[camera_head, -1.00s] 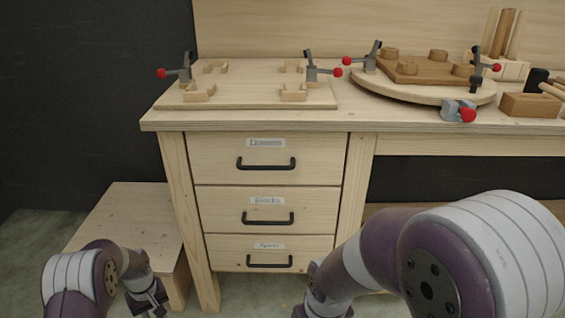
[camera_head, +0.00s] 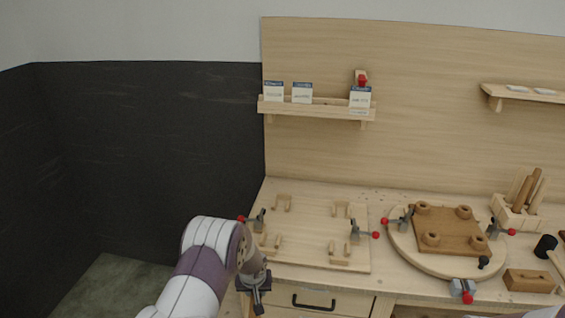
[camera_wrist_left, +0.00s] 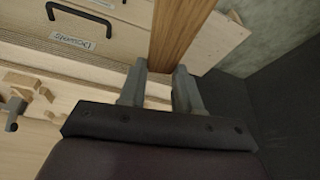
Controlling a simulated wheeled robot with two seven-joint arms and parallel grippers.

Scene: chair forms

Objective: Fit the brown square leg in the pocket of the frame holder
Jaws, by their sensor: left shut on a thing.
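My left gripper (camera_wrist_left: 160,78) is shut on the brown square leg (camera_wrist_left: 183,35), which extends away between the fingers and out of the top of the left wrist view. In the head view the left gripper (camera_head: 257,298) is at the front left edge of the bench, where I cannot make out the leg. A flat pale board (camera_head: 310,235) with several U-shaped wooden blocks and red-tipped clamps lies on the bench, to the right of and beyond this gripper. It looks like the frame holder. My right gripper is out of view.
To the right, a round board (camera_head: 405,240) carries a brown plate (camera_head: 455,243) with round bosses. A block with upright sticks (camera_head: 520,205) and a brown box (camera_head: 530,281) stand farther right. A shelf (camera_head: 325,110) with cards hangs on the back panel. Drawers are below the bench.

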